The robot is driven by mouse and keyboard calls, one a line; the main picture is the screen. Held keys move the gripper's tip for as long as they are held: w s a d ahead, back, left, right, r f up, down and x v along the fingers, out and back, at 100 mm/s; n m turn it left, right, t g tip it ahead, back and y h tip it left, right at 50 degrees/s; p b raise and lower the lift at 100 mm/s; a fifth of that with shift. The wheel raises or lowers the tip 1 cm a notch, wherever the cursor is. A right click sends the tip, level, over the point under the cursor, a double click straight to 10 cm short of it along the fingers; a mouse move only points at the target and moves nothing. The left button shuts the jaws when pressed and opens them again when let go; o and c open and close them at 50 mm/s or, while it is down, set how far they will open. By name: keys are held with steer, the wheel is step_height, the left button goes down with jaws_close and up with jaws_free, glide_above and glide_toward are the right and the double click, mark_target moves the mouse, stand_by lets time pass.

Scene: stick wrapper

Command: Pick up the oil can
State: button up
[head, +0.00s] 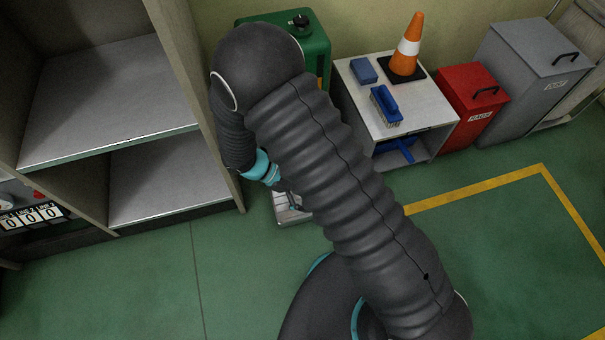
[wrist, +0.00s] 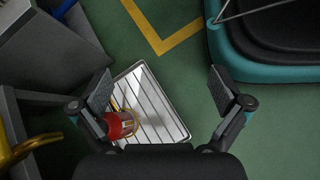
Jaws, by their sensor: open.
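A small red can with a brass-coloured rim and handle, which looks like the oil can (wrist: 120,124), stands on a pale slatted tray (wrist: 165,100) in the wrist view. It is beside my left finger, which hides part of it. My gripper (wrist: 160,90) is open, its two fingers wide apart and nothing held between them. The can sits toward the left finger, not midway. In the head view the tray (head: 292,216) shows near the floor, while my arm hides the can and most of the gripper.
A green tank (head: 314,45) stands behind my arm. A white table (head: 425,110) with brush and cone is right of it, then red (head: 473,105) and grey (head: 535,80) bins. Shelving (head: 110,100) stands left. A yellow curved part (wrist: 22,150) is close at left in the wrist view.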

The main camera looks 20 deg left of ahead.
steer(key=w+a+f+n+t+y, duration=0.1)
steer(key=a+f+n+t, duration=0.3)
steer(key=f+t, duration=0.1)
steer(key=w+a+f+n+t, duration=0.1)
steer(key=a+f+n+t, duration=0.2)
steer(key=f+n+t, duration=0.2)
steer(key=w+a+f+n+t+y, duration=0.1)
steer(key=a+f+n+t, duration=0.3)
steer(key=f, duration=0.4)
steer(key=shift+w+a+f+n+t+y, duration=0.2)
steer(key=shift+a+f+n+t+y, duration=0.15)
steer(key=shift+t, duration=0.15)
steer(key=x, duration=0.8)
steer(key=shift+w+f, duration=0.1)
steer(key=shift+w, duration=0.1)
steer(key=shift+f+p+x, duration=0.2)
steer(key=shift+p+x, duration=0.15)
steer(key=shift+x, duration=2.25)
steer(key=shift+w+a, duration=0.1)
steer(key=shift+a, duration=0.1)
steer(key=c, duration=1.5)
steer(key=shift+o, duration=0.2)
steer(key=shift+r, duration=0.1)
